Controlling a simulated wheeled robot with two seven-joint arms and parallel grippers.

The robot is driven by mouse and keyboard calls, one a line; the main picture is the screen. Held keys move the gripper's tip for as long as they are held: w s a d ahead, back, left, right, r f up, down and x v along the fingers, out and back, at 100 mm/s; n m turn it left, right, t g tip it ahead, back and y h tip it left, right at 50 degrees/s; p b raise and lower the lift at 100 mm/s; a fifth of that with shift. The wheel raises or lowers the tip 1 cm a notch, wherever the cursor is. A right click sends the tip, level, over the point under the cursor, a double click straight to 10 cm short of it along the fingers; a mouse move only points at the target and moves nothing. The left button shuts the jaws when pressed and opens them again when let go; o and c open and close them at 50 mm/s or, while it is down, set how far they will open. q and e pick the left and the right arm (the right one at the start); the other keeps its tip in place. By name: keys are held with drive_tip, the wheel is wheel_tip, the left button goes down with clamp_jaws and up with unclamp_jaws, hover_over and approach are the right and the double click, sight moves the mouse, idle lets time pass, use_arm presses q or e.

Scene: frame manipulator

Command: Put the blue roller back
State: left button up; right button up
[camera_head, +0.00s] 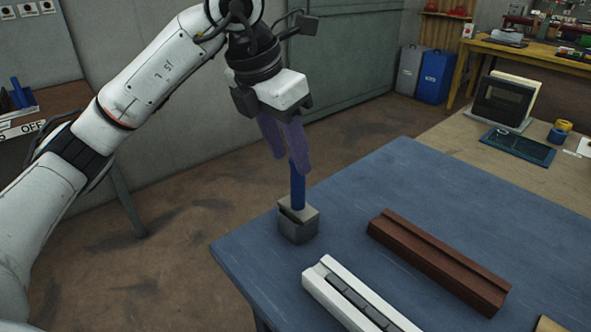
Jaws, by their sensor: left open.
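The blue roller (298,193) stands upright in a small grey block (297,229) near the left corner of the blue table. My left gripper (291,163) points down over the roller with its purple fingers open. The fingers are at the roller's upper end. The roller's top is partly hidden by the near finger, and I cannot tell whether either finger touches it. My right gripper is out of view.
A white holder with grey pieces (358,303) and a brown grooved bar (438,262) lie on the blue table (372,183) to the right of the block. Behind the table, a wooden bench (468,135) carries a dark screen (503,103). The table's left edge is close to the block.

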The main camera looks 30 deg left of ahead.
use_arm(q)
drive_tip(key=v, duration=0.4)
idle(0.5)
